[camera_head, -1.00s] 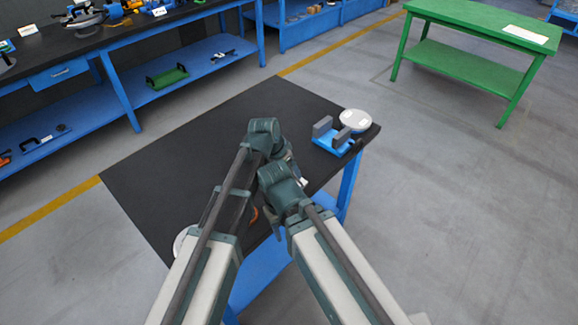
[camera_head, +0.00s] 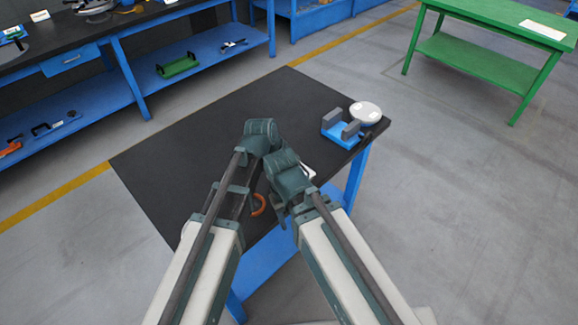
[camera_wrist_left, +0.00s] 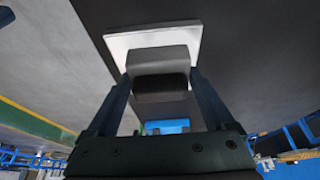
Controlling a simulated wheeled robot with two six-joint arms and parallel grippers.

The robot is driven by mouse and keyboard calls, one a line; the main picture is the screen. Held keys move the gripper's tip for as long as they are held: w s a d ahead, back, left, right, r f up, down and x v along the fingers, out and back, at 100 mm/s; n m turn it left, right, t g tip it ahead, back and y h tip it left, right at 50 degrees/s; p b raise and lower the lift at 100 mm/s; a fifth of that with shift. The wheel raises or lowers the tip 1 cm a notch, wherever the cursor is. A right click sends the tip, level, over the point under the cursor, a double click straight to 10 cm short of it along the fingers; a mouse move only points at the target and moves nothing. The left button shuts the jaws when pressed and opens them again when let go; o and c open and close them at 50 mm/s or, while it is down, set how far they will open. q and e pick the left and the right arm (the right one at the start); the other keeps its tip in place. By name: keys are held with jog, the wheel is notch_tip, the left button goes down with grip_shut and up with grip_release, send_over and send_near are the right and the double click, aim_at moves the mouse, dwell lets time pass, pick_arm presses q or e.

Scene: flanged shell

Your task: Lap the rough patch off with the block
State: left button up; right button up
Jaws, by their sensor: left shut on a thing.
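In the left wrist view my left gripper (camera_wrist_left: 160,95) is shut on a grey block (camera_wrist_left: 162,66), with one finger on each side of it. A pale, flat square plate (camera_wrist_left: 130,42) shows directly behind the block; I cannot tell whether the two are joined. In the head view my arms meet over the dark table, and their wrists hide the left fingertips and the block. The right gripper (camera_head: 279,210) is partly visible below its wrist, its jaws unclear. A small white edge (camera_head: 308,170) shows beside the right wrist. I cannot make out a rough patch or the shell.
A blue fixture with grey upright jaws (camera_head: 342,130) and a round pale disc (camera_head: 365,112) stand at the table's right corner. An orange curved thing (camera_head: 259,205) lies between my arms. The dark table top (camera_head: 200,150) is clear at back left. A green table (camera_head: 480,60) stands apart.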

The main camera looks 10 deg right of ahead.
pick_arm(q)
jog(key=shift+a, duration=0.1)
jog(key=shift+s+a+f, duration=0.1)
jog(key=shift+s+a, duration=0.85)
jog(key=shift+a, duration=0.2)
notch_tip(320, 180, up, 6)
jog(key=p, duration=0.5)
jog(key=shift+p, duration=0.4)
notch_tip(320, 180, up, 3)
jog(key=p, duration=0.3)
jog(key=shift+w, duration=0.1)
